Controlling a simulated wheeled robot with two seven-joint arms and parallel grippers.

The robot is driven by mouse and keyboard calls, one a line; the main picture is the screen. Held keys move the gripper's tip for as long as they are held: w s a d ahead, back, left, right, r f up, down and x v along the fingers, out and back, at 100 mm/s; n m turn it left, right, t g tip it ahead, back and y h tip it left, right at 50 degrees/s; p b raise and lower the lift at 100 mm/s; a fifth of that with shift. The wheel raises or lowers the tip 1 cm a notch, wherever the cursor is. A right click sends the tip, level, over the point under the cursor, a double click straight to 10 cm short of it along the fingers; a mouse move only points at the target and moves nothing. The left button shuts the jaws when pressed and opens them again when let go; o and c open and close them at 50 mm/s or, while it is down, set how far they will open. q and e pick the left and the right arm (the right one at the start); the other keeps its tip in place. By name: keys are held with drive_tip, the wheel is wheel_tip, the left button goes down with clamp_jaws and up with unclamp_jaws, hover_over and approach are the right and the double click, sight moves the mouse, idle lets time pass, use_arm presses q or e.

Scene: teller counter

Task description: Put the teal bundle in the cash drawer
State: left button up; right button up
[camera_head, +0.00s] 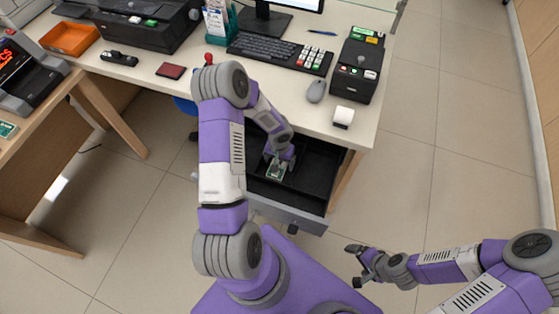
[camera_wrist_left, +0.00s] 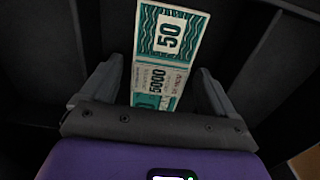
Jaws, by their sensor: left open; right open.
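The teal bundle (camera_head: 275,173), printed with 50 and 5000, lies inside the open cash drawer (camera_head: 305,196) under the counter. In the left wrist view the bundle (camera_wrist_left: 165,50) rests in a dark compartment between black dividers. My left gripper (camera_head: 280,164) reaches down into the drawer over the bundle. In the left wrist view its two fingers (camera_wrist_left: 160,75) are spread, one on each side of the bundle's near end, with gaps visible. That near end is hidden by the gripper body. My right gripper (camera_head: 358,265) is open and empty, to the right of the drawer, above the floor.
The counter (camera_head: 220,75) above the drawer holds a keyboard (camera_head: 268,50), a mouse (camera_head: 316,91), a card terminal (camera_head: 358,65) and a paper roll (camera_head: 343,117). A side table at left bears a counting machine (camera_head: 25,70) and another small teal item (camera_head: 7,130). The floor at right is clear.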

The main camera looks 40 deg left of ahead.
sight(280, 163)
use_arm(q)
drive_tip(key=shift+r, duration=0.15)
wheel_tip(280, 163, up, 12)
drive_tip(key=p, duration=0.4)
idle(0.4)
